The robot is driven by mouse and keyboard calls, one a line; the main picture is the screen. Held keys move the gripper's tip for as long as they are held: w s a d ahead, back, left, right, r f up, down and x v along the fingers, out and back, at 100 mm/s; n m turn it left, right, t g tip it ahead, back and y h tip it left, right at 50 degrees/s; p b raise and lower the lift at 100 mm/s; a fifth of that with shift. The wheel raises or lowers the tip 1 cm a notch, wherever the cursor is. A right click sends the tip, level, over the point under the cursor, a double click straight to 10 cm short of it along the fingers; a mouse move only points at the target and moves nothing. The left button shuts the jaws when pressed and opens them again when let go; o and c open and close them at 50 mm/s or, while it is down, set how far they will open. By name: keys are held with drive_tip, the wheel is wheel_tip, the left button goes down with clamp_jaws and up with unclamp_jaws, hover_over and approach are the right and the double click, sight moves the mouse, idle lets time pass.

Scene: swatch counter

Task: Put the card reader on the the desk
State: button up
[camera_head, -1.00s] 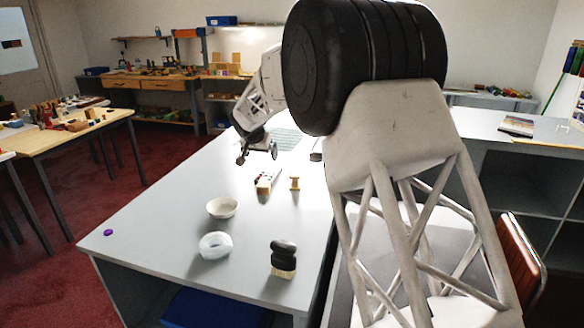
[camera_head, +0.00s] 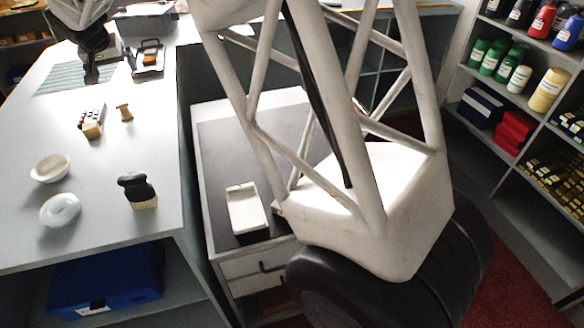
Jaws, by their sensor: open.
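A small slim device with coloured keys (camera_head: 91,114), which looks like the card reader, lies on the grey counter (camera_head: 120,235), with a pale block-like end toward the near side. My gripper (camera_head: 91,76) is at the upper left, pointing down by a striped mat, beyond the device and apart from it. Its jaws are open and appear empty; the fingertips are small and dark here. A low desk with a dark top (camera_head: 222,150) and drawers stands right of the counter.
A white tray (camera_head: 246,208) lies on the desk. Shelves with bottles (camera_head: 500,60) stand right.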

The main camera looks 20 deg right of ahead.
drive_tip(key=s+d+r+g, duration=0.1)
drive_tip(key=s+d+r, duration=0.2)
drive_tip(key=s+d, duration=1)
drive_tip(key=s+d+r, duration=0.3)
drive_tip(key=s+d, duration=0.7)
drive_tip(key=d, duration=0.5)
drive_tip(key=s+d+f, duration=0.2)
drive_tip(key=s+d, duration=0.2)
drive_tip(key=s, duration=0.5)
drive_tip(key=s+d+f+g, duration=0.1)
drive_tip(key=s+d+f, duration=0.2)
drive_tip(key=s, duration=0.7)
drive_tip(key=s+d+f, duration=0.3)
drive_tip(key=s+d, duration=0.2)
drive_tip(key=s, duration=0.5)
drive_tip(key=shift+d+f+g, duration=0.15)
drive_tip(key=shift+g, duration=0.15)
drive_tip(key=shift+w, duration=0.2)
